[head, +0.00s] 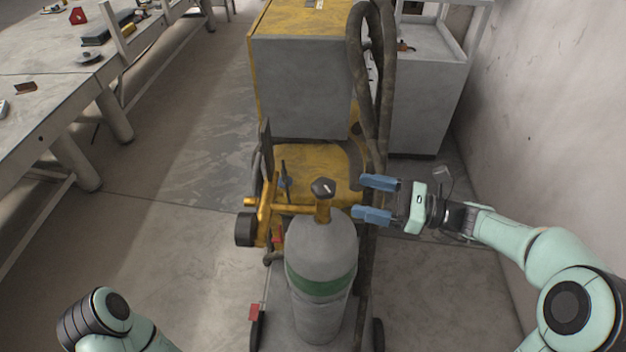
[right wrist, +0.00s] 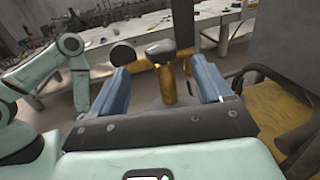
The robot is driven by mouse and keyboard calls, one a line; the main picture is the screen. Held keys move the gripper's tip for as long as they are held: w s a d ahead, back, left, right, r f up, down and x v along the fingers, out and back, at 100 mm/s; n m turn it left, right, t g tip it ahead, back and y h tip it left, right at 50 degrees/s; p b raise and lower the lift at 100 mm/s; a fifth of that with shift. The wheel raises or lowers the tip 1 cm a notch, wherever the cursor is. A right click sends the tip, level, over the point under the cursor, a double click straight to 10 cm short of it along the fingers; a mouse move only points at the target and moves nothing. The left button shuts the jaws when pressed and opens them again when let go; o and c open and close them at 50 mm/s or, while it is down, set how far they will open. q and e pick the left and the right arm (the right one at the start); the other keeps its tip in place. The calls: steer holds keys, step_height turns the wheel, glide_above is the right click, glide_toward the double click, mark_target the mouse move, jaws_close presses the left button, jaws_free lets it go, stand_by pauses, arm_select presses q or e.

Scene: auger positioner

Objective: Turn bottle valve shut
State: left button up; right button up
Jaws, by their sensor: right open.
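The bottle valve is a dark knob (head: 323,187) on a short brass-yellow neck (head: 322,208), on top of an upright grey gas bottle (head: 321,254) with a green band. My right gripper (head: 359,197) is open, its blue fingers pointing left toward the knob from the right side, with a gap between fingertips and knob. In the right wrist view the knob (right wrist: 160,48) shows ahead, between the lines of the open fingers (right wrist: 161,66). Nothing is held. My left arm shows at the lower left; its gripper is out of sight.
A yellow bracket (head: 263,210) with a black round end stands left of the valve. Thick dark hoses (head: 376,110) hang just behind the right fingers. A yellow and grey machine (head: 300,85) stands behind. A workbench (head: 50,100) is at left, a wall (head: 560,130) at right.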

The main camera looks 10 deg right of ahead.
mark_target(315, 183)
arm_select(q)
steer(key=shift+w+r+p, duration=0.65)
steer(key=shift+w+r, duration=0.05)
steer(key=shift+r, duration=0.2)
arm_select(e)
steer(key=x, duration=1.1)
steer(key=shift+w+a+f, duration=0.1)
steer(key=shift+w+a, duration=0.05)
steer(key=c, duration=0.9)
arm_select(q)
steer(key=shift+f, duration=0.1)
